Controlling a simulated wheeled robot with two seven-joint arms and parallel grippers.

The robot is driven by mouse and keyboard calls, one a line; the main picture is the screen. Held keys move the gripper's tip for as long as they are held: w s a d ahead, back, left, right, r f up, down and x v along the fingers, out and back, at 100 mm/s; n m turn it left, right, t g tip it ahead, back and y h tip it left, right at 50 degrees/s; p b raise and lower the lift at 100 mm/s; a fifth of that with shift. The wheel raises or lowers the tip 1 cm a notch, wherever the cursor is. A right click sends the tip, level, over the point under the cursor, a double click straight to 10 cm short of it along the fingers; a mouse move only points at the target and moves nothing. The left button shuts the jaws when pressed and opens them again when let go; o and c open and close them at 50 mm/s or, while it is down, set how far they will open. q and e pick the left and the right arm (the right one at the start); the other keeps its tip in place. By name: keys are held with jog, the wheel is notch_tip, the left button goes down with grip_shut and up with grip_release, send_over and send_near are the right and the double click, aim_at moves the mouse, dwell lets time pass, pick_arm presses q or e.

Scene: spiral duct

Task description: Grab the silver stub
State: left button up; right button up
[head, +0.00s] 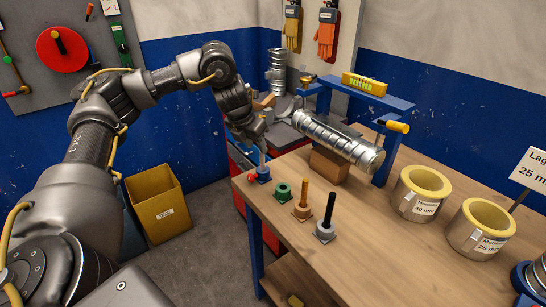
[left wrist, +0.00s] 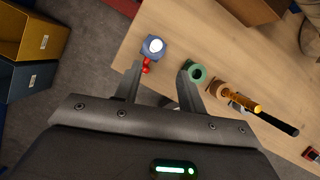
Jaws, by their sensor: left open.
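The silver stub stands in a blue base at the near left corner of the workbench. In the left wrist view its bright round top (left wrist: 156,45) shows from above, with a small red part (left wrist: 146,66) beside the base. In the head view the blue base (head: 263,173) shows, with the stub partly hidden by the gripper. My left gripper (left wrist: 160,74) is open and empty, pointing down close to the stub. The stub's top lies just beyond the fingertips in the wrist view, nearer the left finger. My right gripper is not in view.
A green ring piece (head: 282,193), a copper-coloured rod (head: 304,200) and a black rod (head: 328,215) stand in a row beside the stub. A spiral duct (head: 340,142) rests on a wooden block behind them. The bench corner edge is close; a yellow bin (head: 157,203) stands on the floor.

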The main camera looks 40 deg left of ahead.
aim_at(263, 160)
pick_arm(q)
jog(key=x, duration=0.1)
jog(key=b+x, duration=0.1)
jog(key=x, duration=0.3)
jog(key=shift+w+a+b, duration=0.2)
jog(key=shift+a+b, duration=0.05)
jog(key=shift+b, duration=0.15)
jog(key=shift+w+f, duration=0.25)
jog(key=shift+f, duration=0.25)
jog(key=x, duration=0.3)
jog(key=shift+w+a+f+p, duration=0.2)
jog(key=shift+w+a+p, duration=0.05)
jog(key=shift+w+p, duration=0.15)
jog(key=shift+w+f, duration=0.15)
jog(key=shift+f, duration=0.3)
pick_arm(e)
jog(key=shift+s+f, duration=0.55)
